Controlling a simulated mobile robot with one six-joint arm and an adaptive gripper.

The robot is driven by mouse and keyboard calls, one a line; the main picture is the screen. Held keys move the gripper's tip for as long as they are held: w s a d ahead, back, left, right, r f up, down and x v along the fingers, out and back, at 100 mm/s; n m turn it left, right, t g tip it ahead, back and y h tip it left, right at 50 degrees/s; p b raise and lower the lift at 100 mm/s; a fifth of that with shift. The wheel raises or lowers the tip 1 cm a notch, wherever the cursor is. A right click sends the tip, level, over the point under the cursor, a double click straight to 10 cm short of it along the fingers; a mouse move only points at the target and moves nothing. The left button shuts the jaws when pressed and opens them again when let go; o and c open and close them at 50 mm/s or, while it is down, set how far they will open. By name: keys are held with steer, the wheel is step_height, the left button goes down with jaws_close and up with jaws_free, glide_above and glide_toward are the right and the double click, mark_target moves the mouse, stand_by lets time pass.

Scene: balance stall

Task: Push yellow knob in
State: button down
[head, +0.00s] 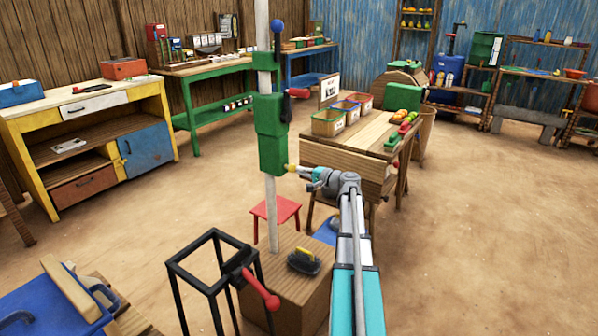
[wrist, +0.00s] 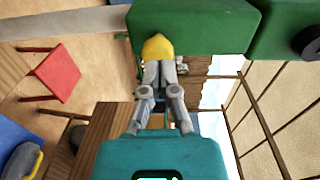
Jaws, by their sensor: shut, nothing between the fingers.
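The yellow knob (wrist: 158,47) sticks out from the side of a green box (wrist: 197,25) in the wrist view. In the head view the yellow knob (head: 292,168) shows small at the lower right of the green housing (head: 271,143) on the pale upright post (head: 270,205). My gripper (wrist: 160,68) is shut, with its fingertips right at the knob's near end. They appear to touch it, though a small gap cannot be ruled out. In the head view my gripper (head: 303,171) reaches in from the right, level with the knob.
The post stands on a wooden block (head: 285,275). A black frame with a red handle (head: 262,291) stands in front of it. A table with several bins (head: 328,122) is close behind my arm. A red stool (head: 275,212) is behind the post. Open floor lies at right.

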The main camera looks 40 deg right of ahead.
steer(key=v, duration=1.2)
steer(key=shift+d, duration=0.2)
steer(key=shift+r+p, duration=0.15)
steer(key=shift+p, duration=0.15)
